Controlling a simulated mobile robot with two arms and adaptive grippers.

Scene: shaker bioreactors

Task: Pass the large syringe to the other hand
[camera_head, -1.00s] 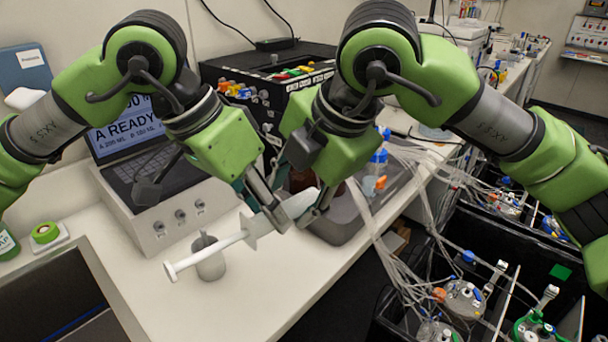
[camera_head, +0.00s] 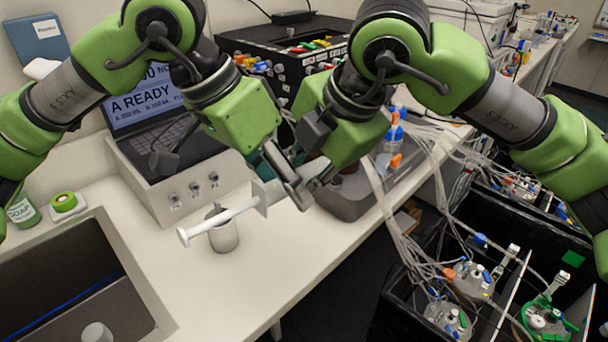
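The large syringe (camera_head: 218,223) is white and held in the air, tilted, with its plunger end low at the left. Its flange shows just left of my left gripper (camera_head: 297,190), whose fingers cross the barrel and appear shut on it. The front part of the barrel is mostly hidden behind these fingers, with a pale part showing to their right. My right gripper (camera_head: 317,180) is close beside the left one, at the front part of the syringe. Its fingertips are largely hidden, so I cannot tell whether it grips the barrel.
A grey cylindrical holder (camera_head: 223,232) stands on the white bench (camera_head: 240,285) below the plunger. A laptop (camera_head: 165,130) is behind the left arm. A grey tray (camera_head: 360,202) with bottles and tubing lies behind the grippers. A sink (camera_head: 85,285) is at front left.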

